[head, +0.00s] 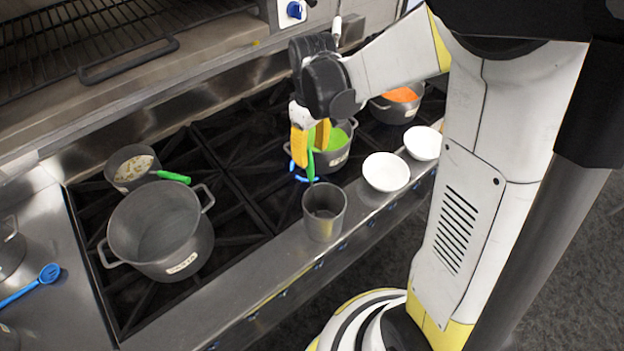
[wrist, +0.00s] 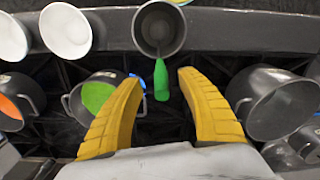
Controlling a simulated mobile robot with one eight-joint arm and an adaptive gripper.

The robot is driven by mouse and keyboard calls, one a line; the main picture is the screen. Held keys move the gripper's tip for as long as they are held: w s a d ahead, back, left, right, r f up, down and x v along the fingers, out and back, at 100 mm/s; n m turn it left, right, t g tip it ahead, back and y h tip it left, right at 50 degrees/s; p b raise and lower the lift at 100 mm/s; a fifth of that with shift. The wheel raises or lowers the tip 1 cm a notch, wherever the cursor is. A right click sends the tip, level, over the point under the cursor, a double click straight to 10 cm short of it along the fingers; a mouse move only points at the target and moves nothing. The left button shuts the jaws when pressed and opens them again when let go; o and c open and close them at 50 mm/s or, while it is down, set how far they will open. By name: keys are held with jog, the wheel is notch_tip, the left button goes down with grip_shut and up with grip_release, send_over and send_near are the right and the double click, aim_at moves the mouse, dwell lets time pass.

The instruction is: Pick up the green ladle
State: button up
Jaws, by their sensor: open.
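The green ladle's handle (wrist: 161,82) stands up from a grey metal cup (wrist: 160,28) in the wrist view, between my two yellow fingers. In the head view the green handle (head: 311,166) shows just below the fingers, with its thin dark shaft running down into the cup (head: 325,213). The ladle's bowl is hidden in the cup. My gripper (head: 311,152) is open above the stove's front edge, pointing down. In the wrist view the handle appears between the open fingers (wrist: 160,78), with a gap on each side; how deep it sits between them I cannot tell.
A pot with green contents (head: 337,138) stands close behind the fingers, with small blue shapes (head: 304,179) near its base. Two white bowls (head: 386,172) sit right of the cup.

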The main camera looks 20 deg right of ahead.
aim_at(309, 175)
jog(key=f, duration=0.9)
jog(key=shift+w+a+f, duration=0.15)
jog(key=shift+a, duration=0.1)
grip_shut()
